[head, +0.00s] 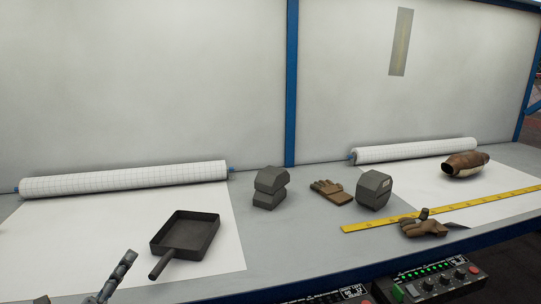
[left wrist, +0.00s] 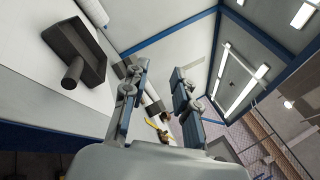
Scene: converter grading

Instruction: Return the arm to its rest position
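My left gripper (head: 118,273) shows at the bottom left of the head view, in front of the table and left of the dark pan's handle. In the left wrist view its two fingers (left wrist: 159,76) stand apart with nothing between them, so it is open and empty. My right gripper is in neither view. A rusty brown converter (head: 465,164) lies on the white paper at the right end of the table, far from my left gripper.
A dark square pan (head: 187,233) lies on the left paper sheet. Grey blocks (head: 269,187), another grey block (head: 374,189), gloves (head: 331,191) and a yellow ruler (head: 440,208) lie further right. A control box (head: 432,284) sits at the front edge. Paper left of the pan is clear.

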